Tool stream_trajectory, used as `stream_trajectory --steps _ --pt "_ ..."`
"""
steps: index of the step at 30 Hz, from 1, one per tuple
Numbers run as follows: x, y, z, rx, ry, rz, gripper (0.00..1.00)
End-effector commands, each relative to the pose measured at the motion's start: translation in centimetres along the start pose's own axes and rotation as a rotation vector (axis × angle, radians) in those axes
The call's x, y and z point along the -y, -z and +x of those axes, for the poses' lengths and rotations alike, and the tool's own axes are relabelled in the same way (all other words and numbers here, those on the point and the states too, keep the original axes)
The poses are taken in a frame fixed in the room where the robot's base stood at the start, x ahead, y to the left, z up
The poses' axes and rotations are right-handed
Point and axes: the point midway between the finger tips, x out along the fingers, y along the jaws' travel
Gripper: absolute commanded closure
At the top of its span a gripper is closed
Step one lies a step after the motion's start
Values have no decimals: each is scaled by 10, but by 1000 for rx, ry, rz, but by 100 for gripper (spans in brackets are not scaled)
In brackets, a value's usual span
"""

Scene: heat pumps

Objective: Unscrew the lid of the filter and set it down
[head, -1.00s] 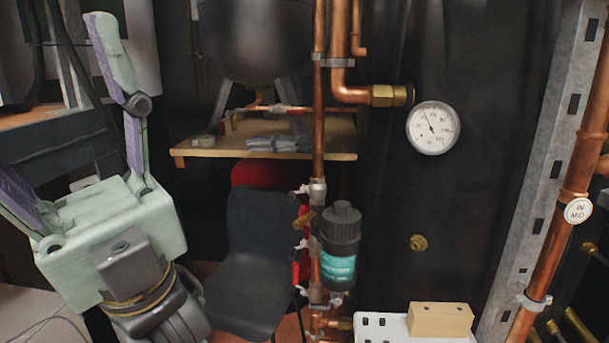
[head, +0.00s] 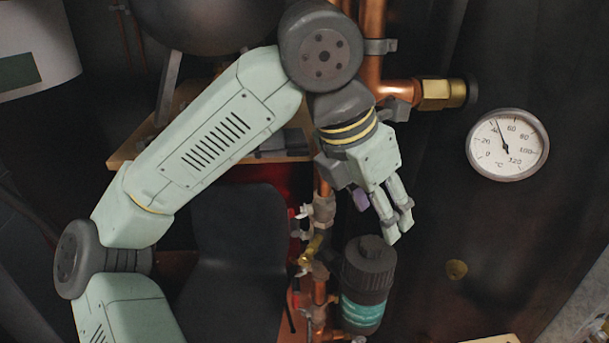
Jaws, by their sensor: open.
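The filter (head: 362,308) is a dark cylinder with a teal label, fixed upright beside the copper pipe in the lower middle of the head view. Its black ribbed lid (head: 369,262) sits on top, with a small raised knob. My gripper (head: 396,226) is just above the lid and slightly to its right, pointing down. Its fingers are open and hold nothing. A gap to the lid seems to show, but the exact distance cannot be told. My arm crosses the view from the lower left and hides part of the pipe.
A round temperature gauge (head: 507,145) and a brass fitting (head: 440,94) are to the right of my wrist. Valves (head: 312,247) with red handles line the pipe left of the filter. A dark chair (head: 238,255) stands behind my arm. A light block edge (head: 492,339) shows at the bottom.

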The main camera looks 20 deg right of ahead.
Motion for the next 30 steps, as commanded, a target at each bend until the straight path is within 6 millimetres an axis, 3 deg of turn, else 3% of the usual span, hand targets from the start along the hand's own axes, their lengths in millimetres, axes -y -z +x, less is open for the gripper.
stream_trajectory --steps 4,11,24,30 --pt "-11 5 3 -68 -61 -18 50" --pt "-12 8 16 -72 -63 -19 50" --pt "-16 13 77 -70 -63 -19 50" --pt "-16 12 91 -69 -62 -19 50"
